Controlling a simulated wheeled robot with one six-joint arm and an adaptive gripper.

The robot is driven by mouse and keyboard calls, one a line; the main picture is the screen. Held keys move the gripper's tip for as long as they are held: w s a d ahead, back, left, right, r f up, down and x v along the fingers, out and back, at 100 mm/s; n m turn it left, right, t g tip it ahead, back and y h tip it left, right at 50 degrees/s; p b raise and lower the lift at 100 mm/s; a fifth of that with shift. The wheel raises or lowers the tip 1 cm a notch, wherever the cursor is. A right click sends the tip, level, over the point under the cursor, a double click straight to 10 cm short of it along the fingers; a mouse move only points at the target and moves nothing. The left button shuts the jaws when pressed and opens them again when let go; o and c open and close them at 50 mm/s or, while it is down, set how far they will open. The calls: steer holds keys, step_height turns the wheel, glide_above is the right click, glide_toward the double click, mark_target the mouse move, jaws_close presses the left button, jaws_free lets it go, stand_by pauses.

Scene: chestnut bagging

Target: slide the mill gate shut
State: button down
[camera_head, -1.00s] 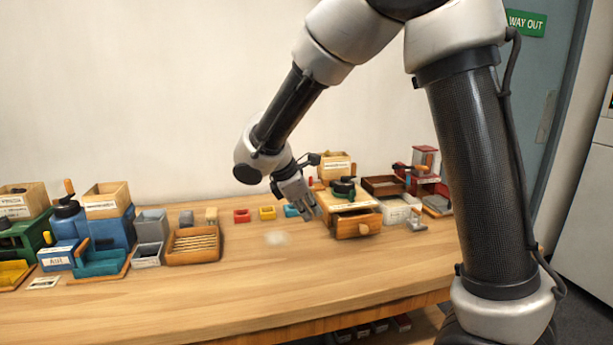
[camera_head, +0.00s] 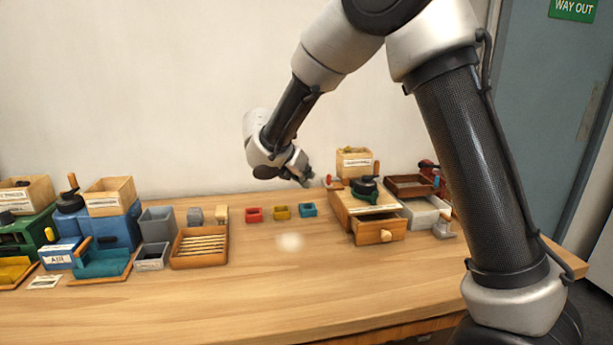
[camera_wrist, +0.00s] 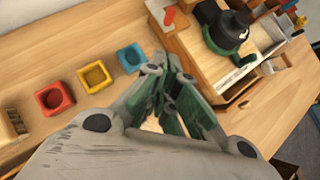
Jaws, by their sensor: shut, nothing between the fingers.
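The wooden mill (camera_head: 345,209) stands on the right half of the bench, with a dark green and black grinder (camera_head: 366,188) on top. Its front drawer (camera_head: 378,229) is pulled out. A small red tab (camera_wrist: 169,16) on a wooden part at the mill's left side may belong to the gate; I cannot tell its position. My gripper (camera_head: 306,180) is shut and empty, in the air left of the mill. In the wrist view my gripper's fingers (camera_wrist: 163,62) are together beside the mill's left edge, apart from the red tab.
Red (camera_head: 253,215), yellow (camera_head: 282,212) and blue (camera_head: 307,210) small boxes stand left of the mill. A wooden tray of sticks (camera_head: 200,262) and a blue mill (camera_head: 110,228) stand farther left. A brown tray (camera_head: 409,186) is behind right. The front bench (camera_head: 250,295) is clear.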

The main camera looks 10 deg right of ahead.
mark_target(326, 187)
steer(key=w+d+f, duration=0.2)
steer(key=w+d, duration=0.1)
steer(key=w+d+f, duration=0.2)
steer(key=shift+w+d+f, duration=0.4)
steer(key=shift+w+d, duration=0.15)
steer(key=d, duration=0.3)
steer(key=shift+d, duration=0.2)
